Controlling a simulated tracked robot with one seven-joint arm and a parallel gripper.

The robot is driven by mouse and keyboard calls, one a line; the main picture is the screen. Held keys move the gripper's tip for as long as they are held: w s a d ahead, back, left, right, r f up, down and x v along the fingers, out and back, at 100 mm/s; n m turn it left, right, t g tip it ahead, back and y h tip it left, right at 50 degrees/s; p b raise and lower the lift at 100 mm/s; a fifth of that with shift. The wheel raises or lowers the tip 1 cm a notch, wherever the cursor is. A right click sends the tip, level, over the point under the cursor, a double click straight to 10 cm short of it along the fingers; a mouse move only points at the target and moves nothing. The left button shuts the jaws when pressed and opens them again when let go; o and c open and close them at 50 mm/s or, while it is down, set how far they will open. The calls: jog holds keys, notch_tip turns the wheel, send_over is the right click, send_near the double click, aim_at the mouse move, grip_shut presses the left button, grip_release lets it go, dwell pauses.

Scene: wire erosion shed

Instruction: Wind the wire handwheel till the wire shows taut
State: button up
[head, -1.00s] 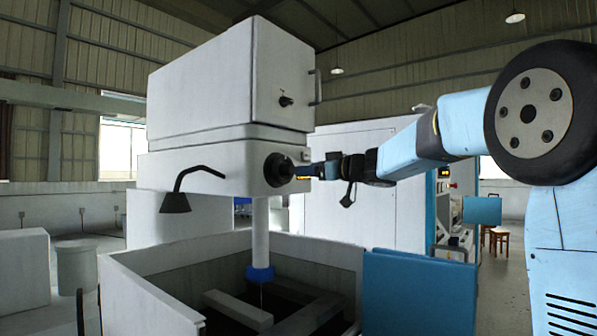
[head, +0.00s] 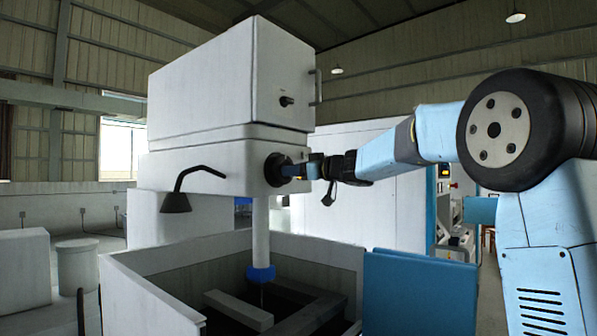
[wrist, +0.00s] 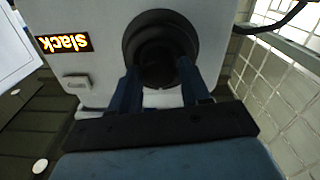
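The black round handwheel (head: 274,169) is on the right side of the white machine head (head: 215,160). It also shows in the wrist view (wrist: 160,22), at the top middle. My gripper (head: 294,170) reaches it from the right. In the wrist view my gripper's two dark blue fingers (wrist: 160,75) lie on either side of the wheel's dark hub and appear closed on it; the exact contacts are in shadow. A small display (wrist: 64,43) beside the wheel reads "slack" in orange, upside down in that view.
A dark lamp (head: 175,202) hangs on a bent arm left of the wheel. Below is an open-topped tank (head: 150,262) with a vertical column (head: 261,230) above it. A blue panel (head: 420,290) stands at the tank's right.

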jog(key=c, duration=0.6)
jog(key=shift+w+d, duration=0.1)
jog(key=shift+d, duration=0.25)
jog(key=shift+c, duration=0.3)
jog(key=shift+a+m, duration=0.3)
jog(key=shift+m, duration=0.2)
jog(key=m, duration=0.6)
jog(key=shift+r, duration=0.15)
jog(key=shift+m, duration=0.3)
jog(key=o, duration=1)
jog(key=shift+o, duration=0.2)
